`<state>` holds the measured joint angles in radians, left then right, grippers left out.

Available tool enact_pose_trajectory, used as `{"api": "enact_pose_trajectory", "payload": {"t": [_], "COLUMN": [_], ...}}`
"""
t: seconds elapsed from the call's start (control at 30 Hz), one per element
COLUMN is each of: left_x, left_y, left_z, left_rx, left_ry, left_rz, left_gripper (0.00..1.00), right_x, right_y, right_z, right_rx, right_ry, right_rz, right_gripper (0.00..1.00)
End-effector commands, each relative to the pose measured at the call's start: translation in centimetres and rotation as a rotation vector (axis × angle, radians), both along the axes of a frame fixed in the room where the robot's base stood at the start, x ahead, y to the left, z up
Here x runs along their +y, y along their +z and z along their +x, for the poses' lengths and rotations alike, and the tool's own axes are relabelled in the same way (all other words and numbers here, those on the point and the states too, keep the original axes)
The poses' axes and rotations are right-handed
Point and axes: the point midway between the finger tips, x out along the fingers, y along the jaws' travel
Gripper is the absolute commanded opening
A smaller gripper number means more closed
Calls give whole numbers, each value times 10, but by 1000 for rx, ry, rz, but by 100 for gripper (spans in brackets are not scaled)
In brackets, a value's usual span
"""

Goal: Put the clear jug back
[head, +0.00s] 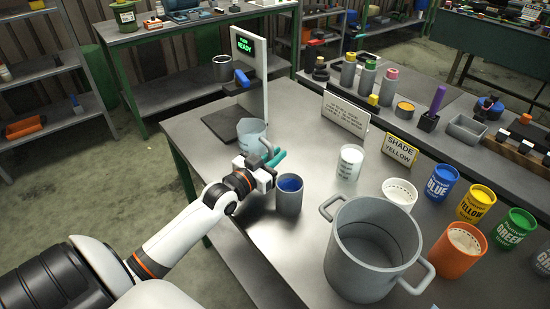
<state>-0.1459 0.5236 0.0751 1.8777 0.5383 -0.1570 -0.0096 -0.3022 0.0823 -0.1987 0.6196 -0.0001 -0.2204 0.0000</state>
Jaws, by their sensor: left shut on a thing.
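The clear jug (250,130) is a pale, see-through vessel at the back left of the steel table, in front of the display stand and beside the dark flat plate. It looks upright; whether its base touches the table is hard to tell. My left gripper (268,160) is at the jug's near right side, shut on its handle. The gripper hides part of the handle and the jug's lower side. My right gripper is not in view.
A grey cup with blue contents (289,193) stands just right of my left gripper. A white-filled beaker (349,162), a large grey pot (372,250) and several paint tins stand farther right. A dark plate (222,124) lies by the display stand (250,70).

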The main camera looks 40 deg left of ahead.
Motion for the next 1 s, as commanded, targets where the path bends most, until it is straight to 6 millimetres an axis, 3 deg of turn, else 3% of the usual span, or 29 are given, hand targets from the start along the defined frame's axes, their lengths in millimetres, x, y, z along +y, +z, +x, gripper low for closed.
{"api": "enact_pose_trajectory", "payload": {"t": [0.43,0.47,0.57,0.9,1.0], "left_x": [0,0,0,0,1], "left_y": [-6,-7,-7,-3,-6], "left_z": [0,0,0,0,-9], "left_rx": [-5,-1,-1,-2,1], "left_ry": [0,0,0,0,0], "left_rz": [2,0,0,0,0], "left_gripper": [0,18,34,35,35], "right_x": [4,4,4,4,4], "right_y": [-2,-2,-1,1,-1], "right_z": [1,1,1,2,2], "right_rx": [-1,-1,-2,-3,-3], "right_ry": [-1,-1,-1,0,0], "right_rz": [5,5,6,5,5], "right_gripper": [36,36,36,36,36]}}
